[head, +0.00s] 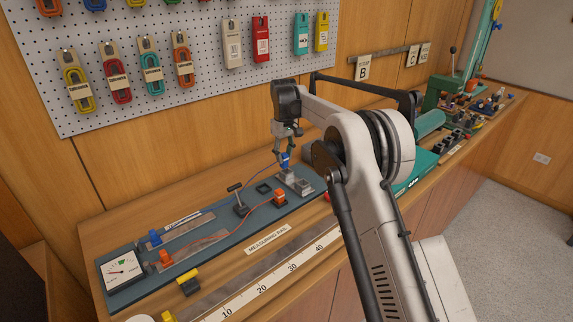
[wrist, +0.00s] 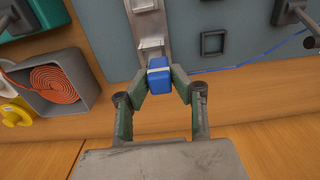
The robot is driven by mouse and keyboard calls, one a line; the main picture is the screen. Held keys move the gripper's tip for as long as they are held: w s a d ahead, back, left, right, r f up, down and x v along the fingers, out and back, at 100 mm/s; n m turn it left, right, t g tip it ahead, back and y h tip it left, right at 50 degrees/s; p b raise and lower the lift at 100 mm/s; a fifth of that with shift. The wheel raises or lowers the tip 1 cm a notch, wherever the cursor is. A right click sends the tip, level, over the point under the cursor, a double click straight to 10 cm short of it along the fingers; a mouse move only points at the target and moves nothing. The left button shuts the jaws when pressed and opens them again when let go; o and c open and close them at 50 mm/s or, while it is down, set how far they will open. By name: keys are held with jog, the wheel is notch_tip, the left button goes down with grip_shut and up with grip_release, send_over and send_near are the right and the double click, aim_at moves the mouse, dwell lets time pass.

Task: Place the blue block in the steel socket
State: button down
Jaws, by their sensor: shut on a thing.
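My gripper (head: 285,153) points down over the blue-grey mat and is shut on the blue block (head: 285,161). The block, with a pale band, also shows between the fingertips in the wrist view (wrist: 158,78). A thin blue lead (wrist: 220,69) runs away from it. The steel socket piece (head: 300,184) lies on the mat just below the block. In the wrist view this steel piece (wrist: 151,27) runs up from beside the block, with raised square parts. The block overlaps its near end there; I cannot tell whether they touch.
A dark square frame (wrist: 212,43) and a black-handled lever (head: 238,200) stand near the steel piece. An orange block (head: 280,197) with a red lead sits in front. A grey box with an orange coil (wrist: 55,83) is at left in the wrist view. A dial meter (head: 121,271) stands at the mat's left end.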

aim_at(286, 165)
jog(key=shift+w+d+f, duration=0.35)
jog(key=shift+d, duration=0.05)
jog(key=shift+f+p, duration=0.35)
jog(key=shift+f, duration=1.6)
jog(key=shift+f, duration=0.1)
jog(key=shift+f, duration=0.15)
jog(key=c, duration=1.5)
grip_release()
jog(key=shift+r, duration=0.2)
